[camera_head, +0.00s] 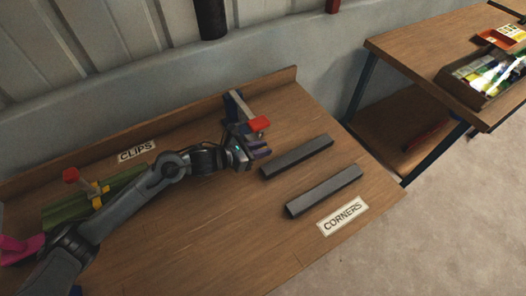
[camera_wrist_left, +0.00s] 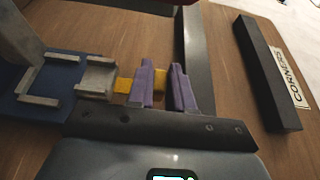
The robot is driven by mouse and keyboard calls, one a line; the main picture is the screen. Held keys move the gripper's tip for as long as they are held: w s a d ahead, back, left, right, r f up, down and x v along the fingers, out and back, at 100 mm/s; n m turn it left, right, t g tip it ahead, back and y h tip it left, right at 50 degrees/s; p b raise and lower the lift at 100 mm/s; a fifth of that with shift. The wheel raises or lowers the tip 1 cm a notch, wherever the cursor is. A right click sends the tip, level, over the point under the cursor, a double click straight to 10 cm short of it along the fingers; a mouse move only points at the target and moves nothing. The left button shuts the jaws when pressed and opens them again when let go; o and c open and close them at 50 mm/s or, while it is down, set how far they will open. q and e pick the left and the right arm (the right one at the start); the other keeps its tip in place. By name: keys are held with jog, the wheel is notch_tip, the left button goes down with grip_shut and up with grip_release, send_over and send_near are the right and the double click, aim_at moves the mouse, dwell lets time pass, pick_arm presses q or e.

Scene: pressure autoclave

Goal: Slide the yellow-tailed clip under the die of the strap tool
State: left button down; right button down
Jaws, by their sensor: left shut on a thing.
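The strap tool (camera_head: 237,105) stands near the back ledge, with a red-ended handle (camera_head: 259,123). In the left wrist view its blue base (camera_wrist_left: 35,105) carries a grey bracket (camera_wrist_left: 62,57) at left. My left gripper (camera_head: 250,152) is at the tool's near side. Its purple fingers (camera_wrist_left: 163,85) are shut on the yellow tail (camera_wrist_left: 123,86) of the clip. The clip's grey body (camera_wrist_left: 97,78) points left, beside the bracket and at the base's edge. Whether it lies under the die cannot be told, as the die is not clearly visible. My right gripper is not in view.
Two dark bars (camera_head: 297,157) (camera_head: 324,190) lie right of the gripper, by the CORNERS label (camera_head: 342,216). A green block (camera_head: 75,206) with red and yellow parts and a pink object (camera_head: 20,249) lie at left, partly behind my arm. The front middle of the bench is clear.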

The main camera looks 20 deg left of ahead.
aim_at(252, 139)
pick_arm(q)
jog(key=shift+w+a+f, duration=0.15)
jog(key=shift+w+a, duration=0.7)
jog(key=shift+a, duration=0.15)
jog(key=shift+w+a+f+b, duration=0.1)
jog(key=shift+w+a+b, duration=0.55)
jog(key=shift+a+b, duration=0.15)
jog(key=shift+w+a+b, duration=0.25)
jog(key=shift+b, duration=0.05)
jog(key=shift+w+a, duration=0.1)
jog(key=shift+a, duration=0.05)
jog(key=c, duration=0.9)
grip_release()
jog(key=shift+c, duration=0.2)
